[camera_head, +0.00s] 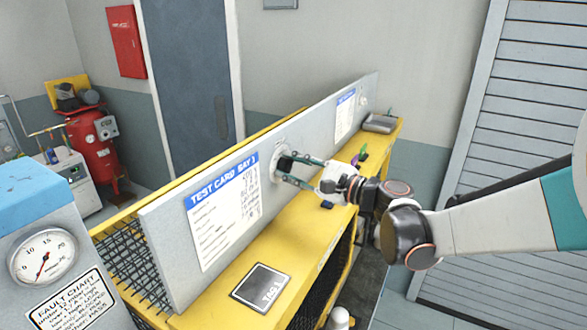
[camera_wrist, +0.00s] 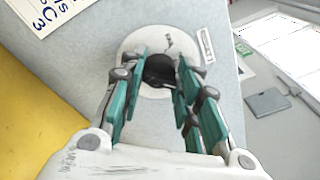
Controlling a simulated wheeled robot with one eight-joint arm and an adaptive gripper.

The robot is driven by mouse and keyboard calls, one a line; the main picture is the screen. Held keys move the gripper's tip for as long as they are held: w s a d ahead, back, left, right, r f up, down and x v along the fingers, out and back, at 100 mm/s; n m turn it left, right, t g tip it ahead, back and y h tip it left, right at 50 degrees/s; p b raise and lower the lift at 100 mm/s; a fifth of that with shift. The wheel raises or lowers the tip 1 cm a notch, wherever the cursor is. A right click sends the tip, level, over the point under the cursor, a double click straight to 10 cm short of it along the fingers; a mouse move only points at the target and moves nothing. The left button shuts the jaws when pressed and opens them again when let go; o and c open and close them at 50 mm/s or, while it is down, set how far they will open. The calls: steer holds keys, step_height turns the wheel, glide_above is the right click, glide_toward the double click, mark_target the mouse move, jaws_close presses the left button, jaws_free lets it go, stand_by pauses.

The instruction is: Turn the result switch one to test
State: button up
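A round pale dial plate with a black knob (camera_wrist: 159,71) is set in the grey panel (camera_head: 170,235). I take this to be result switch one, since it sits beside the "TEST CARD BAY 1" sheet (camera_head: 222,210). It also shows in the head view (camera_head: 284,163). My gripper (camera_wrist: 163,68) is at the dial, with one teal finger on each side of the knob. The fingertips reach the knob's sides, but I cannot tell whether they press on it. The fingers partly cover the dial, and its position marks are too small to read.
A yellow bench (camera_head: 215,303) runs along the panel, carrying a dark square plate (camera_head: 262,287) and a grey tray (camera_head: 380,123). A second card (camera_head: 346,114) is farther along the panel. A gauge box (camera_head: 45,258) stands front left. A shutter (camera_head: 510,130) is at right.

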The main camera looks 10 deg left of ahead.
steer(key=shift+f+n+b, duration=0.2)
steer(key=shift+n+b, duration=0.2)
steer(key=shift+b, duration=0.05)
steer(key=n+b, duration=0.2)
steer(key=n, duration=0.2)
steer(key=n+y+b, duration=0.1)
steer(key=n+b, duration=0.2)
steer(key=n, duration=0.1)
steer(key=shift+s+f, duration=0.1)
steer(key=shift+f, duration=0.1)
steer(key=shift+n+b, duration=0.3)
